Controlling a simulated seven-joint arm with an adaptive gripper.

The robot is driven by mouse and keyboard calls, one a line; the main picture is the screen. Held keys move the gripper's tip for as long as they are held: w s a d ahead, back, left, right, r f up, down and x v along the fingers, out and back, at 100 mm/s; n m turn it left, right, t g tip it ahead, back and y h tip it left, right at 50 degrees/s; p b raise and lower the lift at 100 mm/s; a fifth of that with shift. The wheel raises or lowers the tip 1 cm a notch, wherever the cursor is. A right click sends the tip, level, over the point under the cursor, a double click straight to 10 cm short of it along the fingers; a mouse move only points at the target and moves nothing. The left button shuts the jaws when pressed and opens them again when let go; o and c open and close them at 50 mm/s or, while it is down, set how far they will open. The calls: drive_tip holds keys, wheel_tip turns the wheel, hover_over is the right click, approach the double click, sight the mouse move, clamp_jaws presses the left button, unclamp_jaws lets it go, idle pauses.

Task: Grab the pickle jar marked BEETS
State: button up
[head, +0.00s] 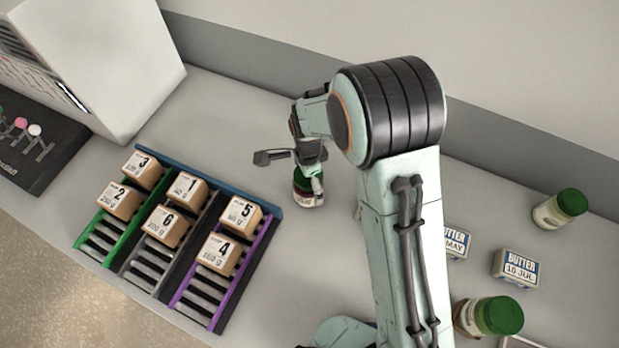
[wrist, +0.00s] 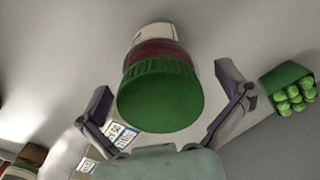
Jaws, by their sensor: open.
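A jar (head: 309,190) with a green lid and dark red contents stands on the counter beside my gripper (head: 290,174) in the head view, partly hidden by a finger. In the wrist view the same jar (wrist: 158,55) lies between the two spread fingers of my gripper (wrist: 162,82), its lid facing the camera. Gaps show on both sides of the lid, so the fingers look apart from it. Its pale label is turned away and I cannot read it. Two other green-lidded jars stand at the right, one at the back (head: 556,211) and one nearer (head: 486,317); their names are not readable.
Two butter packs (head: 515,268) (head: 456,243) lie right of my arm. A slotted rack (head: 205,305) with several numbered cartons stands at the left, close to the jar. A white machine (head: 110,60) is behind it. A green crate of round green items (wrist: 287,88) shows in the wrist view.

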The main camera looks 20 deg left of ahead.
drive_tip(key=shift+f, duration=0.7)
drive_tip(key=c, duration=1.2)
